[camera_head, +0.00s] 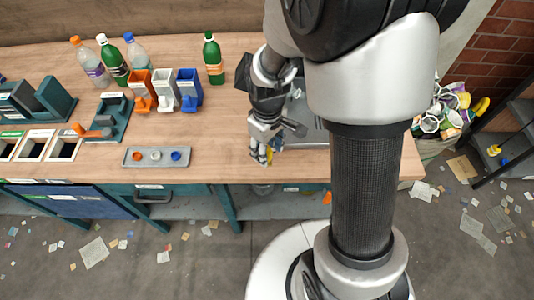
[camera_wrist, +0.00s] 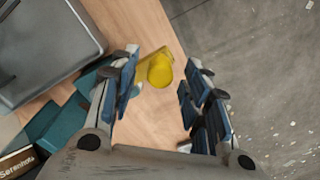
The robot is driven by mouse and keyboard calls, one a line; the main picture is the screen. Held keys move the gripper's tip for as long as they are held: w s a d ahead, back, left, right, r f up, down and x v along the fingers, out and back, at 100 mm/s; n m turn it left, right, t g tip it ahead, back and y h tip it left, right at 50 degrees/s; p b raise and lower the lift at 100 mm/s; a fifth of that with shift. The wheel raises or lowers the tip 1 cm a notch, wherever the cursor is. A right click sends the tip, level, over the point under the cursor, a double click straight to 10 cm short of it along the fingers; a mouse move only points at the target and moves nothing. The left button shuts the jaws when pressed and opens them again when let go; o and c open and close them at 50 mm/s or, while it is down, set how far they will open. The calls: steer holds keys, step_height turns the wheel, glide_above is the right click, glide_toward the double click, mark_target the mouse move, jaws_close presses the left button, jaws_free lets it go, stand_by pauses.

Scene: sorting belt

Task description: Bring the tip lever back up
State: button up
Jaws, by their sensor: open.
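A teal unit (camera_head: 112,112) stands at the left of the bench. A grey lever with an orange knob (camera_head: 79,129) reaches left from it and looks lowered; I take this as the tip lever. My gripper (camera_head: 262,156) is far to its right, over the bench's front edge. In the wrist view my gripper (camera_wrist: 160,72) has its blue-padded fingers spread apart. A yellow round piece (camera_wrist: 159,70) shows between them, beyond the tips, and appears to rest on the wood. The lever does not clearly show in the wrist view.
A grey tray with three coloured buttons (camera_head: 139,158) lies between lever and gripper. Orange, white and blue holders (camera_head: 163,90) and several bottles (camera_head: 113,62) stand behind. A grey bin (camera_wrist: 45,50) is beside my gripper. Litter covers the floor.

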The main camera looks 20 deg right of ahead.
steer(key=shift+f, duration=1.1)
steer(key=shift+c, duration=0.6)
jaws_close()
